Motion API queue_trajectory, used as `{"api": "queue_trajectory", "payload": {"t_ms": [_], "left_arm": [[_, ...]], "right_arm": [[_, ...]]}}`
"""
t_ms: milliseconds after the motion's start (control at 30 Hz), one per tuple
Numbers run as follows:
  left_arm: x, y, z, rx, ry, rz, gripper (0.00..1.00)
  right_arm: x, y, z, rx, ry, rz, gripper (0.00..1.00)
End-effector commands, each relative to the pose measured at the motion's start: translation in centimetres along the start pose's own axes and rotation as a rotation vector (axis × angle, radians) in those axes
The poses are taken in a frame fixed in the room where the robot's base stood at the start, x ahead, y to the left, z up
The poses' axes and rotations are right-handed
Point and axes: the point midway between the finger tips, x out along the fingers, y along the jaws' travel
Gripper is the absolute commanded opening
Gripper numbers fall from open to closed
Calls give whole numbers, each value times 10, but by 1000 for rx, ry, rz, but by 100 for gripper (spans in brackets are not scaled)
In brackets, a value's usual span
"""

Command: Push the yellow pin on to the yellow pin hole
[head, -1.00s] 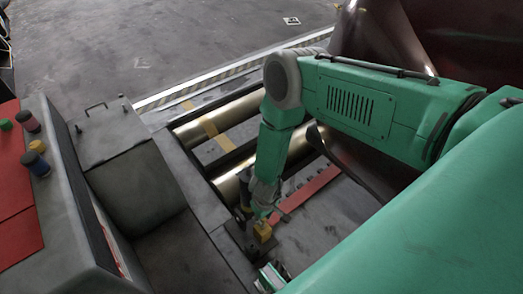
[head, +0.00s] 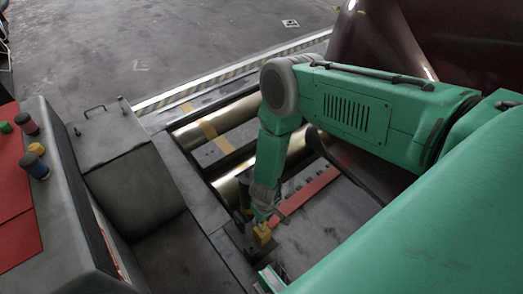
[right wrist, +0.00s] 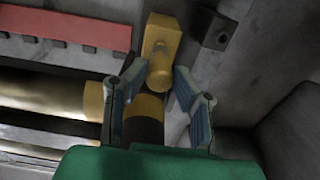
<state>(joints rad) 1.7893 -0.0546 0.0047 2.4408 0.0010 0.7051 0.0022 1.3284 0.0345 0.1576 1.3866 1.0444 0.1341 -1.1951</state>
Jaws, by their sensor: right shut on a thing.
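The yellow pin (right wrist: 148,106), a cylinder with a yellow end and a dark body, is between the fingers of my right gripper (right wrist: 160,105) in the right wrist view. The gripper is shut on it. Just ahead is a yellow block (right wrist: 160,38) with a round yellow part facing the pin. The pin's end is very close to this part; I cannot tell whether they touch. In the head view my right gripper (head: 262,208) is just above the yellow block (head: 262,235), and the fingers hide most of the pin. My left gripper is not in view.
Gold rollers (head: 225,115) lie behind the gripper. A red strip (head: 308,196) with dark notches lies to its right. A grey console (head: 62,205) at left carries several coloured knobs. A dark block (right wrist: 217,32) stands beside the yellow block.

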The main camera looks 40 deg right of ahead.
Motion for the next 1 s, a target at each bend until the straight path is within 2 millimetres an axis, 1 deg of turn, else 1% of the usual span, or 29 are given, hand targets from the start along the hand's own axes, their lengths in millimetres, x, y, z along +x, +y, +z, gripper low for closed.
{"api": "queue_trajectory", "payload": {"t_ms": [333,367,400,433,700,733,767,867,967,1000], "left_arm": [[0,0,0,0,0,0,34],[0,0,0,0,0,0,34],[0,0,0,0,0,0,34],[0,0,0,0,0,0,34],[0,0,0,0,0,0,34],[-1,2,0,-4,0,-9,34],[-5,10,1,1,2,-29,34],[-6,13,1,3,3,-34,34],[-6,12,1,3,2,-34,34],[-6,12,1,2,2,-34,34]], "right_arm": [[6,0,1,-1,-1,0,0],[7,0,0,-1,-1,0,26],[6,0,0,0,-1,0,40],[6,0,0,0,-1,0,47],[6,0,0,0,-1,0,47],[6,0,0,0,-1,0,47],[5,0,0,0,-1,0,47],[-4,0,-1,1,1,-1,47],[-20,0,-1,1,1,-1,47],[-28,0,-2,0,1,-1,47]]}}
